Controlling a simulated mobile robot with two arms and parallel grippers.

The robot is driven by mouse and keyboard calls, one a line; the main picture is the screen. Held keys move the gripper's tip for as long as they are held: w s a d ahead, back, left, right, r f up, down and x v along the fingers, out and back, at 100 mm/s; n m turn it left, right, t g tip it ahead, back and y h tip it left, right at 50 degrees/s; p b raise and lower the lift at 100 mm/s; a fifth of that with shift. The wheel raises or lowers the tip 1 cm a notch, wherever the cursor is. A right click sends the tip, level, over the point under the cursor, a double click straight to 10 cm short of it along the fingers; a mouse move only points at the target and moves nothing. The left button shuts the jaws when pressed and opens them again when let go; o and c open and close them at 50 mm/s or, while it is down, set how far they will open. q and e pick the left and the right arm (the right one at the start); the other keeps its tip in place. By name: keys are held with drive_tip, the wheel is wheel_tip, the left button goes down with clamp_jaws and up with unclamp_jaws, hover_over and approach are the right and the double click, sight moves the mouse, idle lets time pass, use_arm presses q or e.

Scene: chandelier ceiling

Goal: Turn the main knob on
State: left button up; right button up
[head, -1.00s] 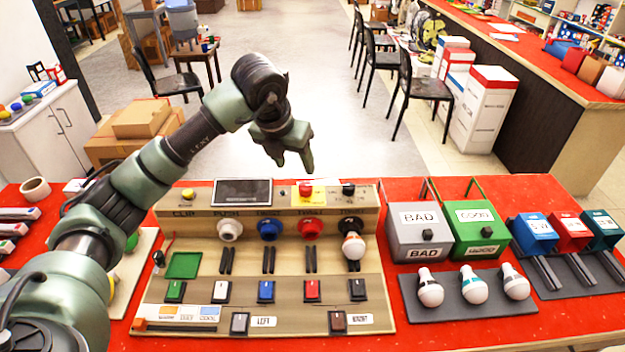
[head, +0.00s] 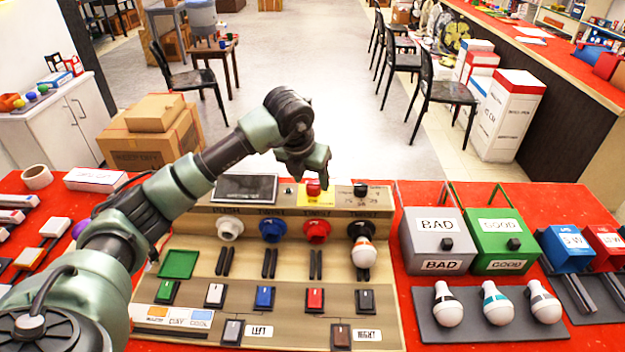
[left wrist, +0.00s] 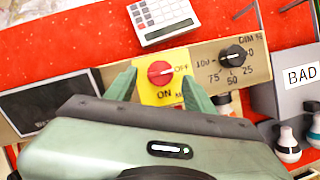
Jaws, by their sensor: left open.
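The main knob (head: 313,188) is a red round knob on a yellow plate at the top back of the wooden test board (head: 220,262). In the left wrist view the knob (left wrist: 160,72) has a white mark pointing toward OFF; ON is printed below it. My left gripper (head: 311,174) hangs just above the knob, pointing down. In the left wrist view its two green fingers (left wrist: 158,84) are open, one on each side of the yellow plate and apart from the knob. My right gripper is in no view.
A black dimmer knob (left wrist: 232,56) sits right of the plate. A dark screen (head: 245,188) lies left of it. A calculator (left wrist: 163,18) lies behind the board. Grey BAD (head: 411,238) and green GOOD (head: 477,240) boxes stand to the right, with bulbs before them.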

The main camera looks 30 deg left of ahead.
sight(314, 187)
use_arm(q)
drive_tip(key=shift+x, duration=1.25)
drive_tip(key=shift+r, duration=0.1)
drive_tip(key=shift+c, duration=0.3)
clamp_jaws()
